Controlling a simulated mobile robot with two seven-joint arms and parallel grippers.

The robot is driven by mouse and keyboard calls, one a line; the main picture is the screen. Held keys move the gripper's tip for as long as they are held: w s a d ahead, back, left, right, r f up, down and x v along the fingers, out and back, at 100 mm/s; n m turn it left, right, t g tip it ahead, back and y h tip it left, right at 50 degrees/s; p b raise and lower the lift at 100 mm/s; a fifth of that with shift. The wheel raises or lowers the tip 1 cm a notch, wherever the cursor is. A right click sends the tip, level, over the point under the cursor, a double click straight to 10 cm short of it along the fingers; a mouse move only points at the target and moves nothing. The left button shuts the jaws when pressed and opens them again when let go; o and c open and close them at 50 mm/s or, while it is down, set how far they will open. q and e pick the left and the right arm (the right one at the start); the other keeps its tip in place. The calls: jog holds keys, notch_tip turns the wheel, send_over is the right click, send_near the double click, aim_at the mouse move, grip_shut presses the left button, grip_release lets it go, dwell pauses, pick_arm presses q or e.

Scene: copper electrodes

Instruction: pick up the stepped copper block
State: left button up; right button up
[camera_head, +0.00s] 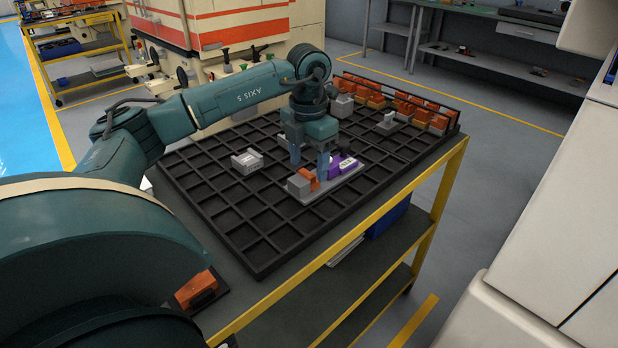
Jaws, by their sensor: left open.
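My left gripper (309,172) points down, open, over a grey plate (345,186) on the black gridded tray. A small orange-brown copper block (309,177) stands on that plate, low between or just beside the fingertips. Its far side is hidden by the fingers, so I cannot tell its stepped shape or whether a finger touches it. A grey block (298,187) is at its left and a purple piece (343,165) at its right. My right gripper is not in view.
The black tray (262,226) has many empty cells and lies on a yellow-framed cart (405,197). A light grey block (247,161) sits left of the gripper. Several copper pieces (408,104) stand along the back right. Another copper piece (196,289) lies near my left arm.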

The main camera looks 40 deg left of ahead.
pick_arm(q)
jog(key=shift+f, duration=0.95)
jog(key=shift+c, duration=0.2)
jog(key=shift+w+r, duration=0.1)
jog(key=shift+r, duration=0.05)
grip_shut()
